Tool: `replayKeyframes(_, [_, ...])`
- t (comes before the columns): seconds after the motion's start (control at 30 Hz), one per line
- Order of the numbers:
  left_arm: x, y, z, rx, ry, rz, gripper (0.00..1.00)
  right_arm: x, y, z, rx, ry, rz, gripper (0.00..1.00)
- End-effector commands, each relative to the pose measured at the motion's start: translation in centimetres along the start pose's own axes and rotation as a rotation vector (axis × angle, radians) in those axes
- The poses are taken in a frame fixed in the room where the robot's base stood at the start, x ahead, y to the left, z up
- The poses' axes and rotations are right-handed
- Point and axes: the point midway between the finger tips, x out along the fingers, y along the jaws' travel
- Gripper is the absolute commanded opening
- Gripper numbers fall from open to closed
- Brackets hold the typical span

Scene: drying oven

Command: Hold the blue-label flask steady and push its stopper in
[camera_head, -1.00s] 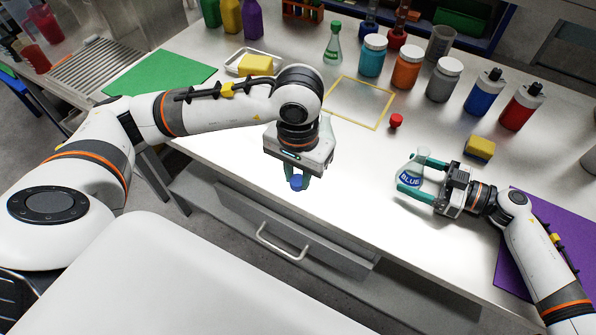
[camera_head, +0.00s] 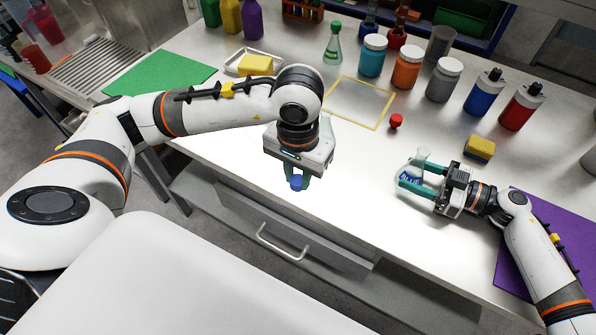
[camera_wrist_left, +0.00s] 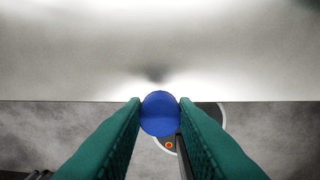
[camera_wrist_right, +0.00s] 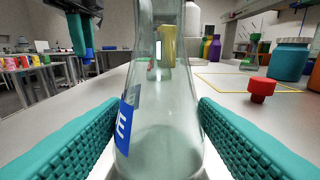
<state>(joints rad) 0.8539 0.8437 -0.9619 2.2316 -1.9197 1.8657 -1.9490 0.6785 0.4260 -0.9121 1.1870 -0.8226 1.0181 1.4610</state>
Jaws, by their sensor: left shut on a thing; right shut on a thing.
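The clear conical flask with a blue label (camera_head: 411,171) stands upright on the white bench at the right, its top open. My right gripper (camera_head: 420,176) is shut on it from the right. In the right wrist view the flask (camera_wrist_right: 160,120) sits between both finger pads. The blue stopper (camera_head: 296,183) is in my left gripper (camera_head: 297,177), which points down near the bench's front edge. In the left wrist view the stopper (camera_wrist_left: 160,114) shows as a blue disc pinched between the fingertips. The stopper is well to the left of the flask, apart from it.
A red stopper (camera_head: 396,121) lies behind the flask, near a yellow-framed square (camera_head: 360,102). A yellow sponge (camera_head: 479,149) lies behind my right gripper. A green-stoppered flask (camera_head: 333,47), jars and bottles stand at the back. Bench between the grippers is clear.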

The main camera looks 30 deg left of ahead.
Motion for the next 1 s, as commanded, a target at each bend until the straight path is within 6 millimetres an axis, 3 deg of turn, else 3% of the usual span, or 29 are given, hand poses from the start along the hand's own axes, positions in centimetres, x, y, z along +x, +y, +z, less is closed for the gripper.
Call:
replayKeyframes(0.47, [0.0,0.0,0.0,0.000,0.000,0.000,0.05,0.0,0.0,0.0,0.000,0.000,0.000,0.41])
replayKeyframes(0.6, [-0.2,-0.8,1.0,0.001,-0.002,-0.002,0.05,0.0,0.0,0.0,0.000,0.000,0.000,0.41])
replayKeyframes(0.77, [-1.5,-4.4,4.6,0.011,-0.007,-0.002,0.05,0.0,0.0,0.0,0.000,0.000,0.000,0.41])
replayKeyframes(1.0, [-6.1,-12.4,11.5,0.026,-0.010,0.003,0.05,0.0,0.0,0.0,0.000,0.000,0.000,0.41])
